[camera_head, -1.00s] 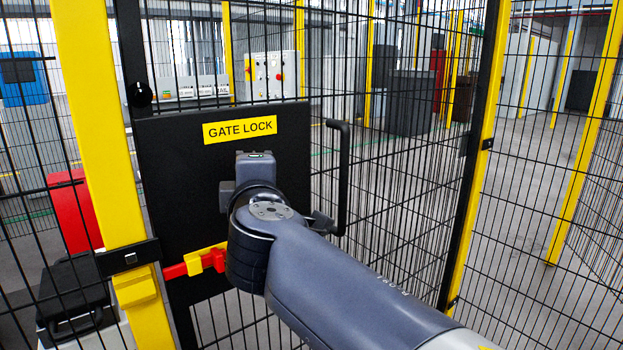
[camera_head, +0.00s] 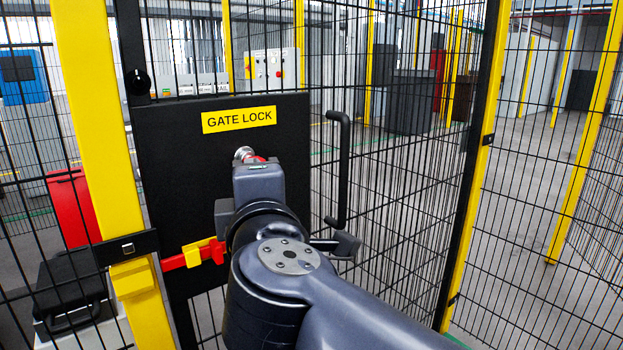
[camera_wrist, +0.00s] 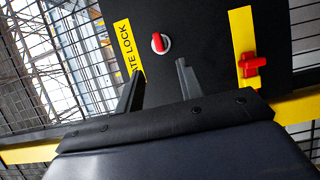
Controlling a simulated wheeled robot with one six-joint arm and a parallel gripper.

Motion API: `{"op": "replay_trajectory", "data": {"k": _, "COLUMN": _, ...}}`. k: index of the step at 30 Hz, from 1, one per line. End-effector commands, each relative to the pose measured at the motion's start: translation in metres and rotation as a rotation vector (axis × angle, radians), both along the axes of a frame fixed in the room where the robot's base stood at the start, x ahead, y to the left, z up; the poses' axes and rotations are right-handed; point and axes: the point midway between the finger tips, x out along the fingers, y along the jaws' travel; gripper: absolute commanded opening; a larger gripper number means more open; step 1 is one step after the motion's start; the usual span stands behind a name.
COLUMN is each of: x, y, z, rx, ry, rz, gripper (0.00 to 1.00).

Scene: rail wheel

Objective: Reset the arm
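My gripper (camera_wrist: 158,84) is open, with its two fingers well apart and nothing between them in the wrist view. A red knob with a silver collar (camera_wrist: 160,43) sits on the black gate panel, beyond the gap between the fingertips and apart from them. In the head view the silver and red knob (camera_head: 245,155) shows just above my gripper's body (camera_head: 259,182); the fingers are hidden there. The black panel (camera_head: 180,150) carries a yellow GATE LOCK sign (camera_head: 239,119).
A red and yellow latch (camera_head: 193,254) is at the panel's lower left, also in the wrist view (camera_wrist: 250,66). A black handle (camera_head: 343,170) stands right of the panel. Yellow posts (camera_head: 95,130) and black mesh surround the gate.

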Motion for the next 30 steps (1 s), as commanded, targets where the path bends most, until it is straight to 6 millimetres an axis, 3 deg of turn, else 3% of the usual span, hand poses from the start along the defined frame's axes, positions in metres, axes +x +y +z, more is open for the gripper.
{"op": "replay_trajectory", "data": {"k": 6, "x": -0.024, "y": -0.006, "z": -0.001, "rx": 0.000, "ry": 0.001, "rz": 0.001, "gripper": 0.36}}
{"op": "replay_trajectory", "data": {"k": 25, "x": 0.081, "y": 0.019, "z": -0.001, "rx": -0.002, "ry": 0.003, "rz": -0.003, "gripper": 0.36}}
{"op": "replay_trajectory", "data": {"k": 30, "x": 0.081, "y": 0.020, "z": 0.007, "rx": 0.074, "ry": 0.057, "rz": 0.001, "gripper": 0.36}}
